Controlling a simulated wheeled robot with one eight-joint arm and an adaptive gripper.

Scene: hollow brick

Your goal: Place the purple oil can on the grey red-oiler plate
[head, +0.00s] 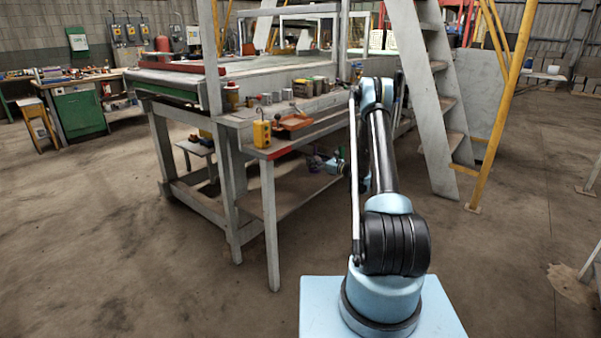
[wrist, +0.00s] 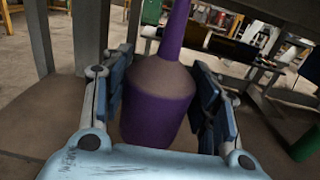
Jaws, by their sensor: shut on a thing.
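The purple oil can (wrist: 158,105) stands out large in the wrist view, with a rounded body, a brownish top and a long purple spout pointing up. My gripper (wrist: 163,98) has one blue-padded finger on each side of it and is shut on it. In the head view my gripper (head: 328,164) is low at the workbench, by its lower shelf, and the can is too small there to make out clearly. The can is roughly upright; whether its base touches the shelf I cannot tell. I cannot make out the grey red-oiler plate in either view.
A green cylinder (wrist: 307,143) is at the wrist view's right edge. A grey ladder (head: 440,85) stands right of my arm.

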